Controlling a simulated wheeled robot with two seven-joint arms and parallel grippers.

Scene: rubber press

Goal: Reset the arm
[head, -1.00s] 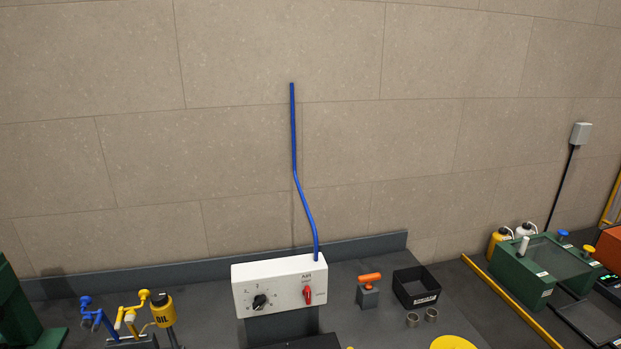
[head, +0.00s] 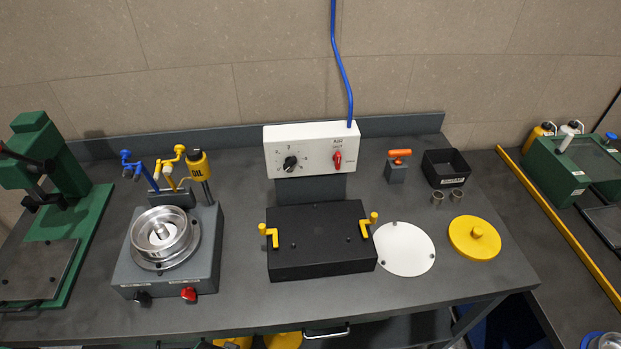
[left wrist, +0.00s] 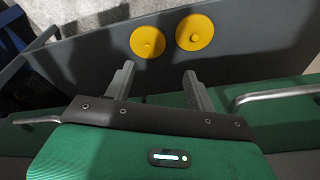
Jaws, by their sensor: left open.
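My left gripper (left wrist: 158,82) shows in the left wrist view. Its two grey fingers are spread apart with nothing between them. Beyond the fingertips are two yellow round discs with centre knobs, a left disc (left wrist: 147,42) and a right disc (left wrist: 195,32), on a dark surface. The fingers are apart from both discs. Neither of my arms or grippers shows in the head view. My right gripper is in no view.
The grey table (head: 350,295) holds a green press (head: 80,215), a grey unit with a metal bowl (head: 160,240), a black box with yellow handles (head: 318,240), a white disc (head: 404,248) and a yellow lid (head: 475,238). A white control box (head: 312,150) stands behind. A silver handle (left wrist: 275,95) shows in the left wrist view.

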